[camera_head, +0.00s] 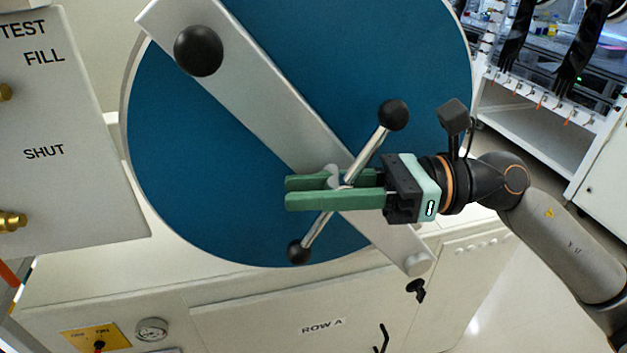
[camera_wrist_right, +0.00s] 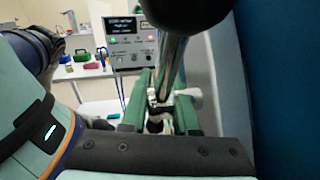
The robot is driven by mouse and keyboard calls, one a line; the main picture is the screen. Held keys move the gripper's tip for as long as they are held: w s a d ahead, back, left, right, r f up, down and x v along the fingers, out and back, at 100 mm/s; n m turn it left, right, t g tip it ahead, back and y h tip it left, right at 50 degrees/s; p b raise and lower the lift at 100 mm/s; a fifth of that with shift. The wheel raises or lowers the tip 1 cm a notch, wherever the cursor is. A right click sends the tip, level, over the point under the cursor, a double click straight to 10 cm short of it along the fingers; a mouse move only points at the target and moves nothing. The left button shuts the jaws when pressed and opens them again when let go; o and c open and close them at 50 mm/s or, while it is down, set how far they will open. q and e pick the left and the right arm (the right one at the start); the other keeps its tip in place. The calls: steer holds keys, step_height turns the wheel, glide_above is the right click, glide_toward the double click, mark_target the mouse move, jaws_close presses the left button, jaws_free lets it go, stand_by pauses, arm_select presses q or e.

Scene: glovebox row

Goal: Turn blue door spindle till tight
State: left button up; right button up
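The blue door (camera_head: 210,160) is a large round disc, with a wide grey crossbar (camera_head: 245,85) running diagonally over it. The spindle's steel handle bar (camera_head: 370,150) has a black ball at each end and leans from upper right to lower left at the door's lower right. My right gripper (camera_head: 310,192) reaches in from the right, its green fingers close together on either side of the bar near its hub. In the right wrist view the bar (camera_wrist_right: 176,65) passes between the green fingers (camera_wrist_right: 160,105). The exact contact is partly hidden. My left gripper is not in view.
A grey panel (camera_head: 65,140) marked FILL and SHUT stands at the left. A black knob (camera_head: 198,50) sits on the crossbar's upper end. The cream cabinet (camera_head: 250,310) with a gauge is below. A white rack (camera_head: 540,110) stands behind at the right, with open floor before it.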

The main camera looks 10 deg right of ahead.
jaws_close()
stand_by(1.4)
